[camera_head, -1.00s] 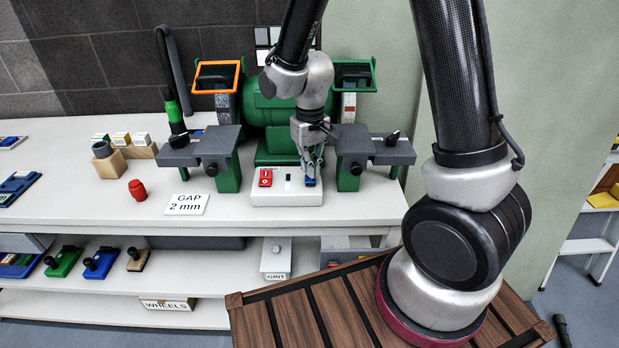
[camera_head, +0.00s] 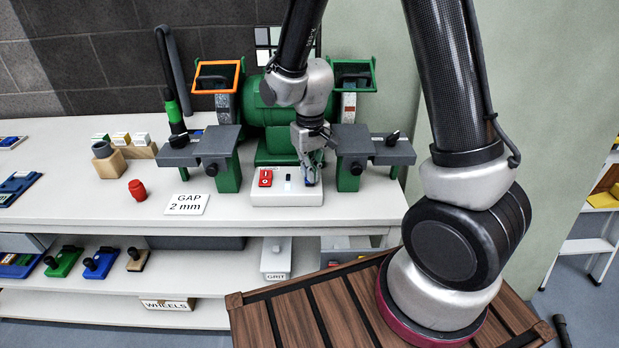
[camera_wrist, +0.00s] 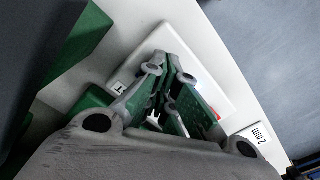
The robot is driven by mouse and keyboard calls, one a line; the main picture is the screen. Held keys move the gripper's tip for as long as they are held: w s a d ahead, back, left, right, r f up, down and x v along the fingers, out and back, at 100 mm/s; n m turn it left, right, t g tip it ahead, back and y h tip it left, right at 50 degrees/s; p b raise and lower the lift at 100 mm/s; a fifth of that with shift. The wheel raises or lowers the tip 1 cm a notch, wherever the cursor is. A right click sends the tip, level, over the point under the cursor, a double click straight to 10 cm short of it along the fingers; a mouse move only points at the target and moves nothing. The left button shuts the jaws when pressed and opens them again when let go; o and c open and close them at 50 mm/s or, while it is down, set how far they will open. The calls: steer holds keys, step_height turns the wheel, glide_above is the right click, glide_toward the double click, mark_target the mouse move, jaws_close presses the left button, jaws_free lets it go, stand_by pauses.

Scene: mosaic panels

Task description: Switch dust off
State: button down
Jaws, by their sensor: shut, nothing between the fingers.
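A white switch box (camera_head: 287,198) sits on the bench in front of the green grinder (camera_head: 276,118). A red switch (camera_head: 265,178) is on its left and a small dark indicator (camera_head: 288,177) in the middle. A blue switch (camera_head: 309,183) on its right is mostly hidden behind my fingers. My gripper (camera_head: 312,178) is shut and empty, pointing down at the blue switch; I cannot tell whether it touches. In the wrist view, my gripper (camera_wrist: 168,92) is over the white box, with the red switch (camera_wrist: 217,114) partly visible. The blue switch's position is unclear.
Grey tool rests (camera_head: 375,146) stand on both sides of the box. A "GAP 2 mm" card (camera_head: 187,204) and a red barrel-shaped object (camera_head: 138,190) lie to the left. The bench front is clear.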

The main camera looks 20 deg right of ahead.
steer(key=shift+f, duration=0.5)
steer(key=shift+r, duration=3.55)
